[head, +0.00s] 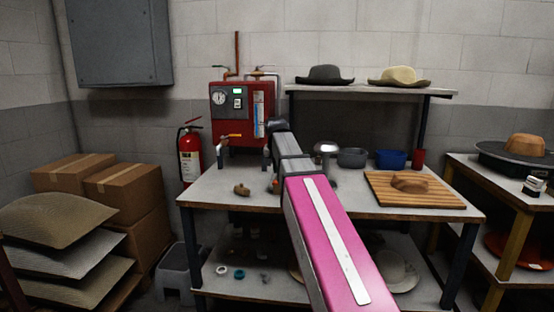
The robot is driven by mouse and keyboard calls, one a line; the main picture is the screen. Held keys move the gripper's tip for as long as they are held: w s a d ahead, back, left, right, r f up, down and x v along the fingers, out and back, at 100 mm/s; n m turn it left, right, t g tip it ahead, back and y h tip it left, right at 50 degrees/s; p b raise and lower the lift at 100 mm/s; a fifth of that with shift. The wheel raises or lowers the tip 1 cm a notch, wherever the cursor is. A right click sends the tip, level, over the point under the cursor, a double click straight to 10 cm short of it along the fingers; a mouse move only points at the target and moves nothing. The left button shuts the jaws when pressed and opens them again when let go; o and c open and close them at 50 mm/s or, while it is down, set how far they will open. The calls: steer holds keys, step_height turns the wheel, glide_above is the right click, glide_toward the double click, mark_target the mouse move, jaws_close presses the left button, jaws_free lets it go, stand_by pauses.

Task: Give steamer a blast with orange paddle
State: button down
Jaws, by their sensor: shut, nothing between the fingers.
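The steamer is a red wall box (221,112) with a round gauge, a small green display and pipes on top. An orange paddle (232,135) lies roughly level on a valve at its lower front. My pink and grey arm reaches up from the bottom toward the steamer's right side. Its dark far end overlaps the area just right of the box. I cannot make out my gripper's fingers; they appear hidden behind the arm, so their gap to the paddle cannot be judged.
The worktable (215,190) below holds a wooden board (385,197) with a brown item, a blue bowl (390,159) and a grey bowl (352,157). Two hats stand on the shelf (365,89) behind. A fire extinguisher (190,158) and boxes (130,190) stand left.

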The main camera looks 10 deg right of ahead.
steer(key=shift+s+a+f, duration=0.1)
steer(key=shift+s+f, duration=0.05)
steer(key=shift+f, duration=0.65)
steer(key=shift+s+f, duration=0.1)
steer(key=shift+f, duration=0.65)
steer(key=shift+s, duration=0.1)
